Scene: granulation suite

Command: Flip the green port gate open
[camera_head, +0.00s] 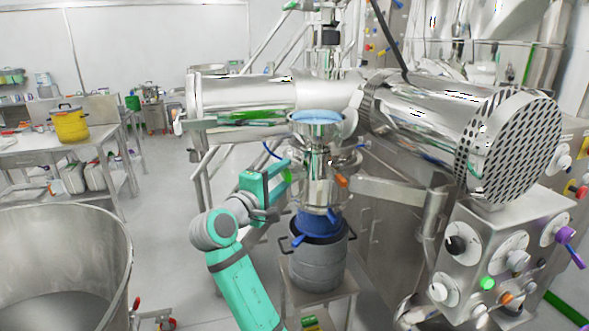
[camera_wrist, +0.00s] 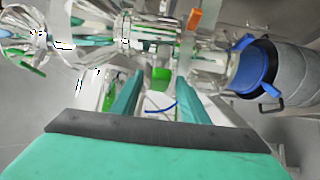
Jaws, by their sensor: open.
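A small green piece, apparently the port gate (camera_wrist: 161,74), shows in the wrist view against the steel vessel, between and just beyond my fingertips. In the head view, a bit of green (camera_head: 288,175) shows at the left side of the upright steel vessel (camera_head: 318,175), partly hidden by my gripper. My gripper (camera_head: 281,181) is teal and stands at the vessel's left side. In the wrist view my gripper (camera_wrist: 160,88) is open, with a finger on each side of the green piece. I cannot tell whether either finger touches it.
An orange handle (camera_head: 341,180) sticks out at the vessel's right. Below is a blue collar (camera_head: 318,224) on a grey drum (camera_head: 319,265). A perforated steel cylinder (camera_head: 510,137) and a knob panel (camera_head: 490,265) stand right. A large steel bin (camera_head: 118,250) is front left.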

